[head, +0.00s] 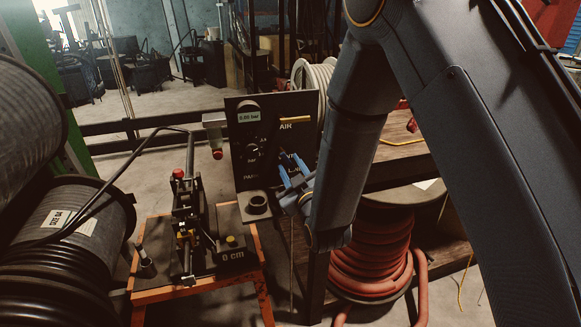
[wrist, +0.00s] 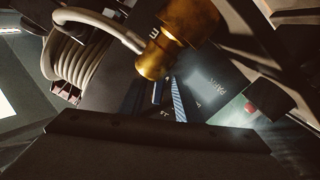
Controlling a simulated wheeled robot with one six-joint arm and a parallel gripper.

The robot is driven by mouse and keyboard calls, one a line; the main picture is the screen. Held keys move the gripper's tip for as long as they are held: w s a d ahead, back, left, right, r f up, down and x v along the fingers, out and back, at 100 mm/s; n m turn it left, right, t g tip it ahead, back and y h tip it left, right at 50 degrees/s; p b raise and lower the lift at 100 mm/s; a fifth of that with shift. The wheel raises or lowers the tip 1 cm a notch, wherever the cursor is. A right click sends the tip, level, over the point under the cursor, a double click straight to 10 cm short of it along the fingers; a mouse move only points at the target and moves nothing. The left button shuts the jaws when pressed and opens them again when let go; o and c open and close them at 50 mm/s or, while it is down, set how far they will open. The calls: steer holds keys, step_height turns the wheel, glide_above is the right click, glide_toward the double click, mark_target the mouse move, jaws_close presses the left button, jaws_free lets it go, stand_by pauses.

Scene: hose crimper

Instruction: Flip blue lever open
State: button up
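My gripper (head: 291,164) reaches in front of the black panel (head: 247,148). Its two light-blue fingers look spread apart, with a gap between them and nothing clearly held. In the wrist view, blue ribbed finger parts (wrist: 178,100) show behind a brass fitting (wrist: 178,38) close to the camera. I cannot tell a separate blue lever from the blue fingers; it may be hidden behind them or the arm. A yellow lever (head: 295,119) lies level on the panel beside the word AIR. A gauge (head: 249,117) at its top reads 0.00 bar.
An orange-framed bench (head: 195,288) with the crimping device (head: 186,222) stands left of the panel. Hose reels (head: 70,235) fill the left edge. A red hose coil (head: 370,255) sits below my arm. A pale hose coil (wrist: 75,62) shows in the wrist view.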

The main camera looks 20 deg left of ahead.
jaws_close()
steer(key=shift+s+a+f+m+b, duration=0.1)
steer(key=shift+a+m+b, duration=0.05)
steer(key=shift+m+b, duration=0.3)
steer(key=shift+s+a+f+m+b, duration=0.1)
steer(key=shift+m+b, duration=0.15)
steer(key=shift+m, duration=0.3)
steer(key=shift+s+a+m+b, duration=0.2)
steer(key=shift+m+b, duration=0.3)
steer(key=shift+m, duration=0.5)
steer(key=shift+s+a+m+b, duration=0.1)
steer(key=shift+a+m+b, duration=0.25)
steer(key=shift+m, duration=0.65)
steer(key=shift+o, duration=0.7)
jaws_free()
